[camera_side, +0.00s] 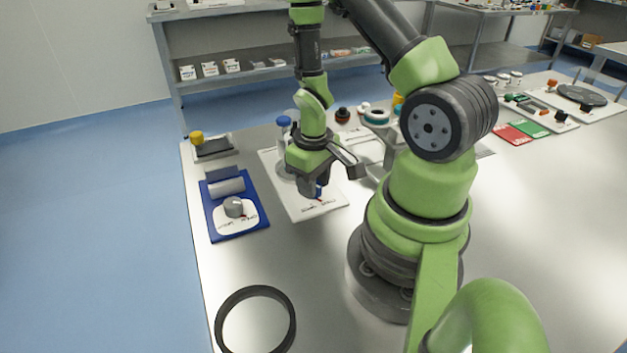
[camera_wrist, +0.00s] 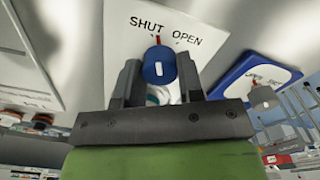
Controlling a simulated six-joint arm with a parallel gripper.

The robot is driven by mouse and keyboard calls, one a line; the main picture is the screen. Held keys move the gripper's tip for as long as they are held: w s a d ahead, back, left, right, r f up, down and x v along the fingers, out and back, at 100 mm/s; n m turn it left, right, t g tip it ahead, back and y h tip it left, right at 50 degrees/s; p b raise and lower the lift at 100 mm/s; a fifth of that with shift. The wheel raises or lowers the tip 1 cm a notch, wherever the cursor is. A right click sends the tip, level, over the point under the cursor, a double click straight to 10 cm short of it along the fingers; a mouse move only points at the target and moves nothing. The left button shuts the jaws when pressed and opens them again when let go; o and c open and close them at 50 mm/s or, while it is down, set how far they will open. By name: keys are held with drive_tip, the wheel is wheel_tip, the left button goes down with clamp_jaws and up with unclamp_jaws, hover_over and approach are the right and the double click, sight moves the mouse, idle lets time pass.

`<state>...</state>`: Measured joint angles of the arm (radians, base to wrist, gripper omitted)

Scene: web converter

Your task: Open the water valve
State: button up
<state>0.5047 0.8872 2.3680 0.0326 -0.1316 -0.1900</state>
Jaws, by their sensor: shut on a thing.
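The water valve is a blue round knob with a white mark (camera_wrist: 159,68) on a white panel (camera_wrist: 120,18) lettered SHUT on the left and OPEN on the right. A small red pointer (camera_wrist: 158,39) shows above the knob, between the two words. In the side view a bit of the blue valve (camera_side: 319,192) shows under my gripper (camera_side: 318,187), over the front end of the white panel (camera_side: 300,207). In the wrist view my gripper (camera_wrist: 158,64) has one finger on each side of the knob and is shut on it. The fingers hide part of the knob's sides.
A blue panel (camera_side: 218,229) with a grey knob (camera_side: 234,207) lies to the left. A blue-capped bottle (camera_side: 284,128) stands close behind my gripper. A black ring (camera_side: 227,304) lies at the front. The table between ring and panels is clear.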

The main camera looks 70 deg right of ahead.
drive_tip(key=m, duration=0.6)
drive_tip(key=shift+m, duration=0.3)
drive_tip(key=m, duration=0.6)
idle(0.4)
drive_tip(key=o, duration=0.9)
drive_tip(key=shift+r, duration=0.15)
wheel_tip(320, 180, up, 10)
drive_tip(key=shift+f, duration=0.15)
